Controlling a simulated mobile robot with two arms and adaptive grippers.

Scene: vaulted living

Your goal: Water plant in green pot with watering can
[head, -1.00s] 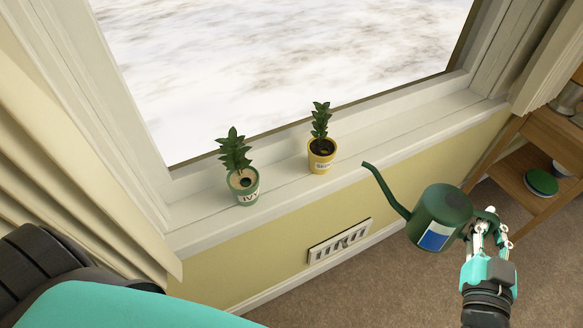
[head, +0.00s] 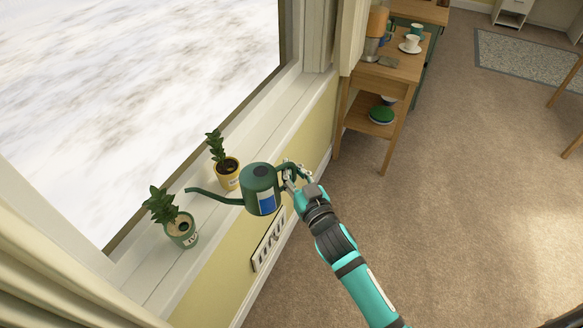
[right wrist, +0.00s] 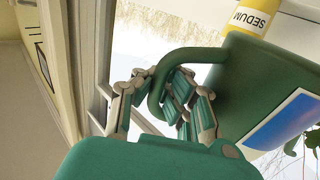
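The green pot (head: 182,236) with a leafy plant (head: 161,205) stands upright on the window sill. The dark green watering can (head: 261,188) with a blue and white label is held in the air by my right gripper (head: 290,177). In the right wrist view my right gripper (right wrist: 172,97) is shut around the can's handle (right wrist: 157,98). The can's spout points left, and its tip shows near the green pot's plant, a little to its right. I see no water. My left gripper is out of view.
A yellow pot (head: 227,176) labelled SEDUM stands beside the green pot on the white sill (head: 150,277), close behind the can. A wooden side table (head: 392,70) with a cup stands beyond.

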